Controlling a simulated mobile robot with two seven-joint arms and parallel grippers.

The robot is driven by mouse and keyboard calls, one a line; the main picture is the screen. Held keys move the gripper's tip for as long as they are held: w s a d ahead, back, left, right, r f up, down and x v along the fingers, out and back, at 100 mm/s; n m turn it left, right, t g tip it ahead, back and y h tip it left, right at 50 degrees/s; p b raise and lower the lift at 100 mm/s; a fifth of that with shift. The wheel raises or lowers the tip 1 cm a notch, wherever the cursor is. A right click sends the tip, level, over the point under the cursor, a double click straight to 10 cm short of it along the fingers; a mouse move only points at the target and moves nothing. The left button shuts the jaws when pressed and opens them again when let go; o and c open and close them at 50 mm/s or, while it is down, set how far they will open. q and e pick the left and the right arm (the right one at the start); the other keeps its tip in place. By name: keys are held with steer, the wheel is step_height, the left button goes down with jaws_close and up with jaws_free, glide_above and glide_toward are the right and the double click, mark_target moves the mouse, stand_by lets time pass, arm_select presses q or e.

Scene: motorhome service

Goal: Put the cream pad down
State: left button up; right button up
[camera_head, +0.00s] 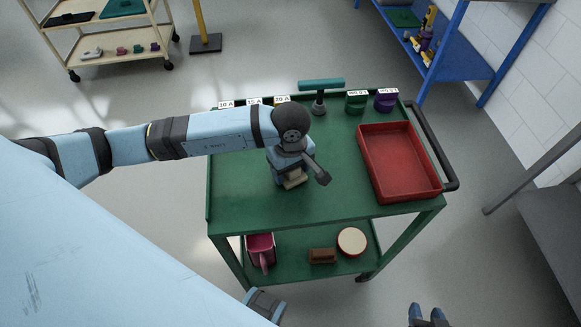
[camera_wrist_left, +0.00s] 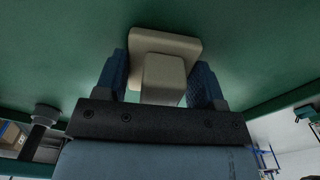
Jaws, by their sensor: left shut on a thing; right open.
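The cream pad (camera_head: 294,181) is over the middle of the green trolley's top (camera_head: 240,180), close to the surface. In the left wrist view the pad (camera_wrist_left: 166,43) shows as a wide plate with a smaller block between the fingers. My left gripper (camera_wrist_left: 161,82) is shut on that block; the gripper (camera_head: 291,172) points down in the head view. I cannot tell whether the pad touches the top. My right gripper (camera_head: 427,316) is open and empty at the bottom edge, in front of the trolley.
A red tray (camera_head: 372,183) stands on the right of the top. Along the back edge are labels, a teal-handled tool (camera_head: 321,86), a green holder (camera_head: 356,101) and a purple holder (camera_head: 386,100). The top's left and front are clear. The lower shelf holds a pink container (camera_head: 261,247).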

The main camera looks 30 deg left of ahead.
arm_select(q)
steer(key=shift+f, duration=0.2)
steer(key=o, duration=0.9)
steer(key=shift+c, duration=0.2)
steer(key=shift+r, duration=0.15)
steer(key=shift+r, duration=0.2)
step_height(320, 180, up, 10)
steer(key=shift+r, duration=0.9)
